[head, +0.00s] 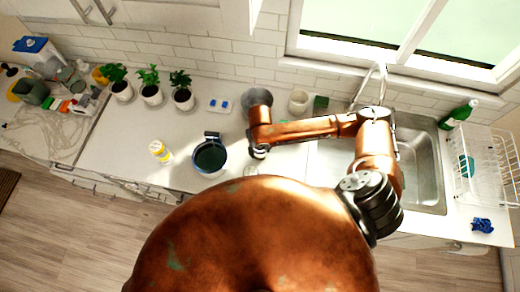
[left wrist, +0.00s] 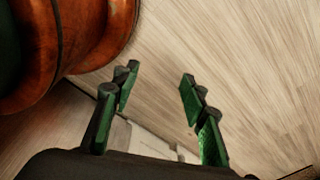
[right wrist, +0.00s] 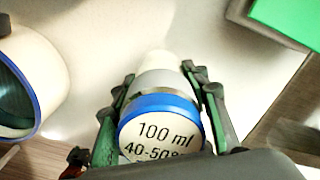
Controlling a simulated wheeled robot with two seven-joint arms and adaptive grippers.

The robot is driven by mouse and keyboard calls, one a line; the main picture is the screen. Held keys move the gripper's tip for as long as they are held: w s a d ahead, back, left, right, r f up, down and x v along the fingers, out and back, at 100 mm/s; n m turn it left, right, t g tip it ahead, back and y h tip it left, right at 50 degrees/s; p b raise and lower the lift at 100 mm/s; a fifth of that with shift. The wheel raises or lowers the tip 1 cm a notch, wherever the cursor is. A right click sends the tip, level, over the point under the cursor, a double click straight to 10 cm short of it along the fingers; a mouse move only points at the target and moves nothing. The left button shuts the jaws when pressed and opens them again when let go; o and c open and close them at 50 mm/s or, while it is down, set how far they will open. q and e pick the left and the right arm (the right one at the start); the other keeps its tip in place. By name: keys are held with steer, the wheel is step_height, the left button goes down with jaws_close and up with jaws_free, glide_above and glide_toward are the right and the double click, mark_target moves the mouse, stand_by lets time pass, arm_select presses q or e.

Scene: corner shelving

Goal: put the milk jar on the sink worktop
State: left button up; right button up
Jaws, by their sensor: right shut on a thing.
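My right gripper (right wrist: 158,76) is shut on a jar (right wrist: 160,118) that I take to be the milk jar. Its white, blue-edged lid reads "100 ml" and faces the right wrist camera; its lower body is partly hidden. In the head view my right arm reaches left across the sink, and its hand hides most of the jar over the counter, right of a dark pot. The sink worktop (head: 458,222) shows bare to the right of the steel sink (head: 421,165). My left gripper (left wrist: 158,84) is open and empty over the wooden floor in the left wrist view.
The blue-rimmed pot (head: 210,157) stands close beside the right gripper. A yellow-and-white bottle (head: 160,152) is left of it. Potted plants (head: 151,93) line the back. A dish rack (head: 487,160), green bottle (head: 458,113) and blue cloth (head: 482,226) are right of the sink.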

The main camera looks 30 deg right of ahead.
mark_target(260, 150)
steer(key=o, duration=1.1)
steer(key=shift+f, duration=0.1)
steer(key=o, duration=0.4)
arm_select(q)
steer(key=shift+w, duration=0.75)
steer(key=shift+s, duration=0.2)
arm_select(e)
steer(key=shift+r, duration=0.25)
step_height(260, 150, up, 10)
steer(key=shift+r+b, duration=0.2)
steer(key=shift+b, duration=0.5)
steer(key=shift+r, duration=0.7)
arm_select(q)
steer(key=shift+f, duration=0.75)
